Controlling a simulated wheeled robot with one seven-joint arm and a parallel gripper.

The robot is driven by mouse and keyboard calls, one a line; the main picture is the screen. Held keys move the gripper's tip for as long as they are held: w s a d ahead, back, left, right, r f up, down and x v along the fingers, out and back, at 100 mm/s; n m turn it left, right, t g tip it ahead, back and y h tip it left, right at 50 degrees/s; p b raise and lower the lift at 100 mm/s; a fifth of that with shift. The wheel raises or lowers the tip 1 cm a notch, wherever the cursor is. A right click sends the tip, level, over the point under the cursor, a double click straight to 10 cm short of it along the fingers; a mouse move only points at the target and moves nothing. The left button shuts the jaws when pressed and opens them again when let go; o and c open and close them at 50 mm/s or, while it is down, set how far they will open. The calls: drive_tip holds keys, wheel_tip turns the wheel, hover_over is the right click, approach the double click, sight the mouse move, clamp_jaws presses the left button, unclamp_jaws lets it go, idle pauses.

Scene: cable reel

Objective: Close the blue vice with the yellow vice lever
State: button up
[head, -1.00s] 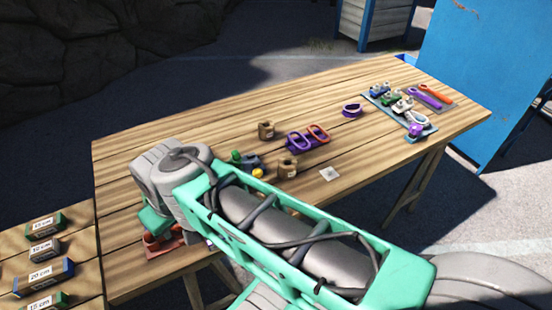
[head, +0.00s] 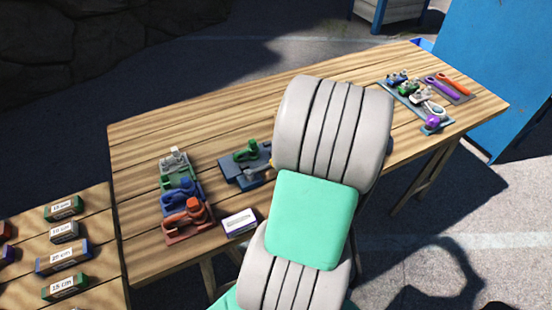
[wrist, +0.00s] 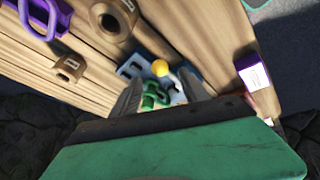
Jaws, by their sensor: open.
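A blue-grey vice (head: 236,172) stands on the wooden table, left of my arm in the head view, with a green part (head: 246,150) on top. A small bit of the yellow lever (head: 271,164) shows beside my arm. In the wrist view the lever's round yellow end (wrist: 160,68) appears just beyond my fingers, near the blue-grey vice body (wrist: 131,68) and the green part (wrist: 152,96). My gripper (wrist: 160,90) is open, its two fingers pointing at the vice, with nothing clearly held. Its fingers are hidden behind my arm in the head view.
A row of coloured clamp-like pieces (head: 182,192) and a white-labelled purple box (head: 239,223) stand left of and below the vice. Brown spools (wrist: 68,66) and a purple-handled piece (wrist: 38,18) lie nearby. Tools (head: 440,85) lie at the far right. The table's back left is bare.

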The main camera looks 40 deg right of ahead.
sight(263, 169)
drive_tip(key=p+x, duration=0.1)
drive_tip(key=x, duration=0.5)
drive_tip(key=shift+a, duration=0.1)
drive_tip(key=shift+c, duration=0.4)
clamp_jaws()
drive_tip(key=shift+r, duration=0.1)
idle(0.6)
